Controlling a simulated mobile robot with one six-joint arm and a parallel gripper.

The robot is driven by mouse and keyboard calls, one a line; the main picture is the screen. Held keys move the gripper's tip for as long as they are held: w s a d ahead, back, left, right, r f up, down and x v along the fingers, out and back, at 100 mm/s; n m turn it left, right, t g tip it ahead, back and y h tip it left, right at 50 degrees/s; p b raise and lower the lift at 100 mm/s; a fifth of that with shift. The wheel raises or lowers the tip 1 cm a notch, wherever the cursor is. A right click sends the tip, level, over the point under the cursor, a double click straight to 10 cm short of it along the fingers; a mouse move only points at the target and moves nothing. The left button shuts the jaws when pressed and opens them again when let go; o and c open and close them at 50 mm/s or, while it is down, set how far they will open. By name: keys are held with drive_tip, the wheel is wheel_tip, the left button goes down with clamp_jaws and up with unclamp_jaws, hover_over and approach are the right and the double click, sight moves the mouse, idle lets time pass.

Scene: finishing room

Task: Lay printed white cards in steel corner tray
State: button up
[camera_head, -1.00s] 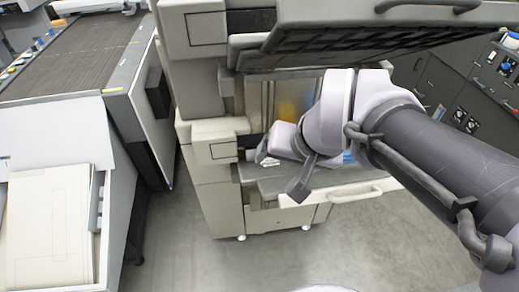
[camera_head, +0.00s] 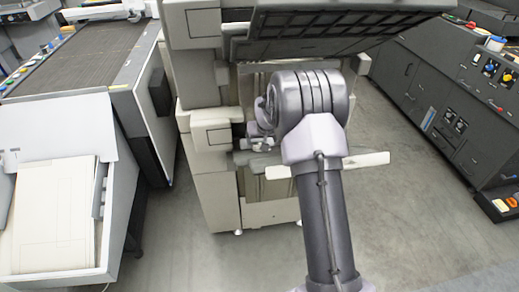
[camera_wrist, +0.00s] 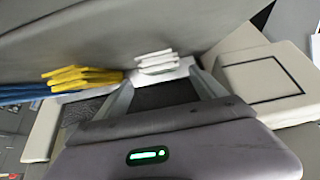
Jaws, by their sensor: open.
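A small stack of printed white cards (camera_wrist: 157,61) shows in the wrist view, fanned in several layers on a pale ledge. My gripper (camera_wrist: 160,78) is open. Its two fingers reach toward the white cards, one on either side, and nothing is held between them. I cannot tell whether the fingers touch the cards. In the head view my gripper is inside the open bay of the beige machine (camera_head: 207,185), largely hidden by my own arm. I cannot pick out the steel corner tray in either view.
Yellow cards (camera_wrist: 82,78) and blue cards (camera_wrist: 22,92) lie left of the white ones. A raised lid (camera_head: 335,35) hangs over the bay. A conveyor (camera_head: 85,58) stands left and dark cabinets (camera_head: 420,90) right. Open floor (camera_head: 420,225) lies in front.

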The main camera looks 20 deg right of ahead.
drive_tip(key=b+x, duration=0.2)
drive_tip(key=x, duration=0.3)
drive_tip(key=shift+f, duration=0.25)
drive_tip(key=shift+r, duration=0.1)
